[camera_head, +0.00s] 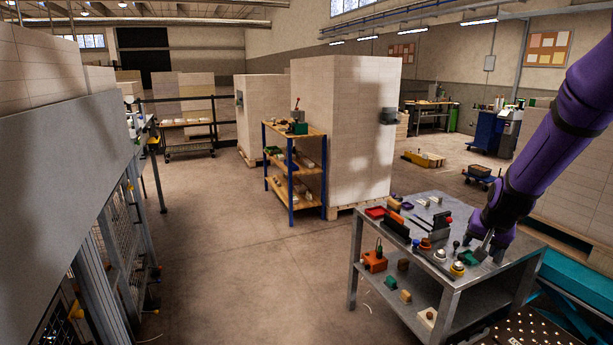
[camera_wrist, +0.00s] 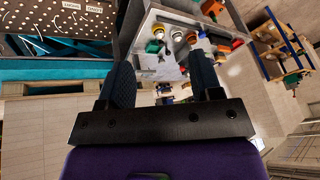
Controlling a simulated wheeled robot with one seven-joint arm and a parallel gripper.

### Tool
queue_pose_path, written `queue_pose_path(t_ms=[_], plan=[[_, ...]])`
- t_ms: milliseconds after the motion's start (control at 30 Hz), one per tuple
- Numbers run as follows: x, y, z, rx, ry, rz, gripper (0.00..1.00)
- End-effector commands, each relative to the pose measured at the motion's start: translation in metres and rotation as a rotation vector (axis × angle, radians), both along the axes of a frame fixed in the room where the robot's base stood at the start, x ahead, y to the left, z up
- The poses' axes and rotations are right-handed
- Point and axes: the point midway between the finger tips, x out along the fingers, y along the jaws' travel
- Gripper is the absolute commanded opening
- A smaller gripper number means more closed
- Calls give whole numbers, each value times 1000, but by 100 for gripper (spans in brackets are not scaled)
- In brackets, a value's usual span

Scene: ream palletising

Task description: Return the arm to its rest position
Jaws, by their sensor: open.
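My purple arm (camera_head: 555,125) reaches down from the upper right in the head view. My gripper (camera_head: 480,247) is over the right part of a steel table (camera_head: 450,285), close to small items on its top. In the wrist view my gripper (camera_wrist: 162,75) has its two dark fingers spread wide apart, with nothing held between them. The table's grey top (camera_wrist: 158,66) shows beyond the fingertips. The exact gap between the fingertips and the table is hard to tell.
The table carries a red tray (camera_head: 376,212), a yellow-based button (camera_head: 457,268) and several small parts. A blue-framed shelf (camera_head: 295,170) and a tall pallet stack (camera_head: 345,130) stand behind it. A teal platform (camera_head: 575,290) lies at right. Open floor (camera_head: 240,270) is left of the table.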

Motion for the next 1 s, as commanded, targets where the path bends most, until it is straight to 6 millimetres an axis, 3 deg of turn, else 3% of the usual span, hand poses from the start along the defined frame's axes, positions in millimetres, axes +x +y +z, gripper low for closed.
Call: queue_pose_path(t_ms=[33,200,500,733,1000], plan=[[-7,9,19,-4,-8,21,59],[-36,35,71,-14,-13,94,59],[-103,77,145,-41,-21,218,59],[-164,103,186,-69,-24,308,59],[-241,125,215,-108,-29,404,59]])
